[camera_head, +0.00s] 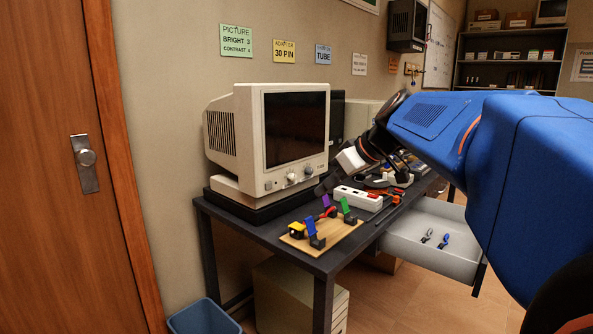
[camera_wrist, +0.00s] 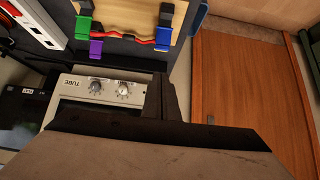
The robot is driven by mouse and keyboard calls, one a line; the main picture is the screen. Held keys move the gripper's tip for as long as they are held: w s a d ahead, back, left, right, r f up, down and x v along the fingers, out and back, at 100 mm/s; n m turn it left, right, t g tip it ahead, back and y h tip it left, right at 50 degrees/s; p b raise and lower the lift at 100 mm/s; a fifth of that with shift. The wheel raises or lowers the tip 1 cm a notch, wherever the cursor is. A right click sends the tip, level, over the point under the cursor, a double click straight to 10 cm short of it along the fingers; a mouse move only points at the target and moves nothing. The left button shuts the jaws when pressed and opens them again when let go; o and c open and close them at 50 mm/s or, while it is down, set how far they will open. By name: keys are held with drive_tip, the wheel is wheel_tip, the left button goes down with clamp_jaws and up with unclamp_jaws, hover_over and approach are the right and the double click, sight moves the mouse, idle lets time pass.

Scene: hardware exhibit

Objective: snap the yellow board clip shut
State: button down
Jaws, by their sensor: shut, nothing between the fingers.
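The yellow board clip (camera_head: 296,229) sits at the left end of the wooden board (camera_head: 343,236) on the desk in the head view. It looks low beside the blue clip (camera_head: 311,226), but I cannot tell whether it is latched. The purple clip (camera_head: 326,201) and green clip (camera_head: 346,206) have raised flaps. A red cable (camera_wrist: 128,38) runs among the clips. My gripper (camera_head: 322,188) is shut and empty, above and behind the board near the monitor's front. Its dark fingers (camera_wrist: 160,97) show in the wrist view, where the yellow clip is out of view.
The monitor (camera_head: 296,131) with knobs stands close behind my gripper. A white power strip (camera_head: 357,198) lies right of the board. An open drawer (camera_head: 435,248) juts out at the right. A blue bin (camera_head: 203,318) stands on the floor at the desk's left front.

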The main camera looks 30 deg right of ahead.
drive_tip(key=v, duration=0.7)
drive_tip(key=shift+s+r, duration=0.2)
drive_tip(key=shift+s, duration=0.1)
drive_tip(key=shift+d, duration=0.1)
drive_tip(key=shift+f, duration=0.1)
drive_tip(key=s+a+f+m+g+h, duration=0.1)
drive_tip(key=s+a+f, duration=0.3)
drive_tip(key=f, duration=0.5)
drive_tip(key=s+a+f+m+g+h, duration=0.1)
drive_tip(key=s+a+f, duration=0.3)
drive_tip(key=f, duration=0.5)
drive_tip(key=s+a+f+m+g+h, duration=0.1)
drive_tip(key=s+a+f, duration=0.3)
drive_tip(key=f, duration=0.5)
drive_tip(key=shift+s+a+f+m, duration=0.4)
drive_tip(key=shift+s+m, duration=0.1)
drive_tip(key=shift+s, duration=0.1)
drive_tip(key=shift+r, duration=0.1)
